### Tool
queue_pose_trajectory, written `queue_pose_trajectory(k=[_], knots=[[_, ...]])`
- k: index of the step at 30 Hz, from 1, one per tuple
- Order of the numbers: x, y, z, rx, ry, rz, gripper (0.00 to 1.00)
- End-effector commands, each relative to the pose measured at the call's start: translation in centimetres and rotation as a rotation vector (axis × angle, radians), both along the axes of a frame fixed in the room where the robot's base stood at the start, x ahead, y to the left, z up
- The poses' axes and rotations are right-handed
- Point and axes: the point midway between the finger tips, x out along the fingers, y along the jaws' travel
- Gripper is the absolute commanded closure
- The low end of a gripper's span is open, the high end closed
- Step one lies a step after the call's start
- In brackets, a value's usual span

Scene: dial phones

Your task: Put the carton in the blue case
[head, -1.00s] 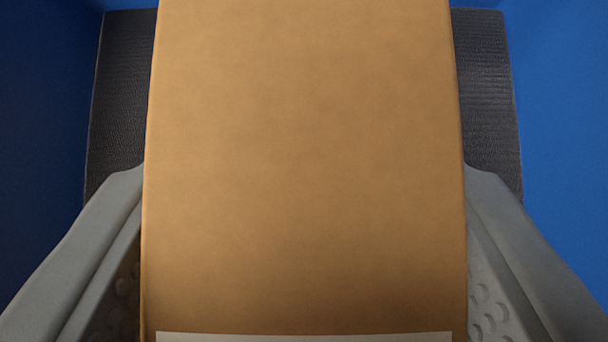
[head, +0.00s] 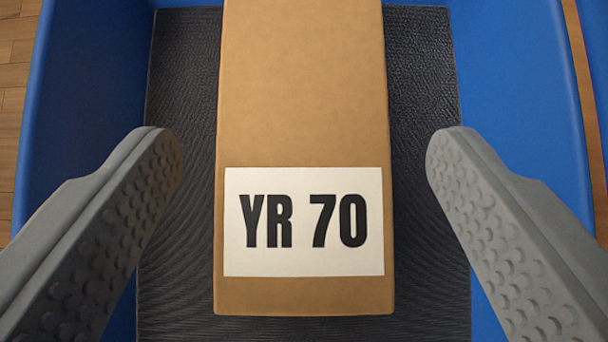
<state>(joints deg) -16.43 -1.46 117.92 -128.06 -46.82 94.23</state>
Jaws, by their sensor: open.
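The carton (head: 304,100) is a long brown box with a white label reading "YR 70". It lies inside the blue case (head: 515,80), on the case's dark grey ribbed floor. Its far end runs out of the top of the picture. My gripper (head: 304,155) is open, with one grey studded finger on each side of the carton. Both fingers are clear of the carton, with a gap on each side, and nothing is between them in their grip.
The case's blue walls rise at left and right, close outside my fingers. Wooden floor (head: 18,80) shows past the left wall. Another blue edge (head: 592,60) shows at the far right. Bare dark lining lies on both sides of the carton.

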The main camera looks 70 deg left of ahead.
Motion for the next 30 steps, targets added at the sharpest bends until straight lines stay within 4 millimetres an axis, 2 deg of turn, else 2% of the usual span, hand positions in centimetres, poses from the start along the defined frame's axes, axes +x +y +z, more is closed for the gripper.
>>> queue_pose_trajectory(k=[6,12,25,28,30], knots=[[-0.9,-2.8,2.9,0.000,-0.002,-0.003,0.26],[-1.4,-4.2,4.4,0.001,0.000,-0.001,0.26],[-1.6,-4.6,5.2,0.011,-0.011,-0.004,0.26],[-1.8,-4.6,6.8,0.054,-0.062,-0.023,0.26],[-2.0,-4.8,8.6,0.104,-0.125,-0.048,0.26]])
